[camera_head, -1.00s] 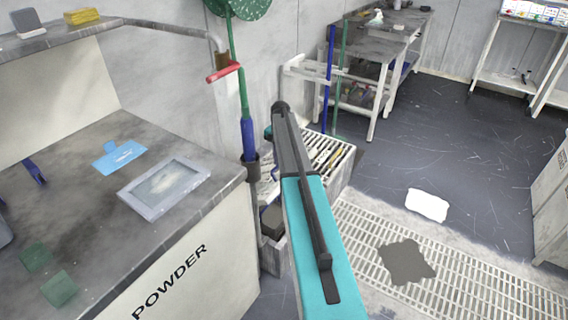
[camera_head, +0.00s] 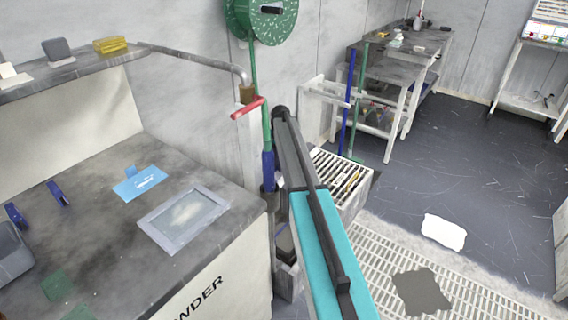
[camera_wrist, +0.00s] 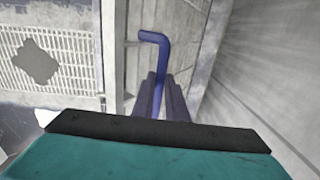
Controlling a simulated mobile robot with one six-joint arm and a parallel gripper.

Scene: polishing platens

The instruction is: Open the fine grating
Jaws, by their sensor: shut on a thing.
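A pale floor grating with narrow slots (camera_head: 375,240) lies flat at the lower right in the head view, with a dark ragged patch (camera_head: 421,291) on it. It also shows at the upper left in the wrist view (camera_wrist: 75,43). I cannot tell whether it is the fine one. In the wrist view my gripper (camera_wrist: 164,80) has its two dark fingers shut on a blue bent rod (camera_wrist: 163,50), whose hooked top sticks out beyond them. In the head view my own arm hides the gripper and the rod.
A red-handled tap (camera_head: 248,107) and green hose reel (camera_head: 262,18) are on the wall. Open floor lies right.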

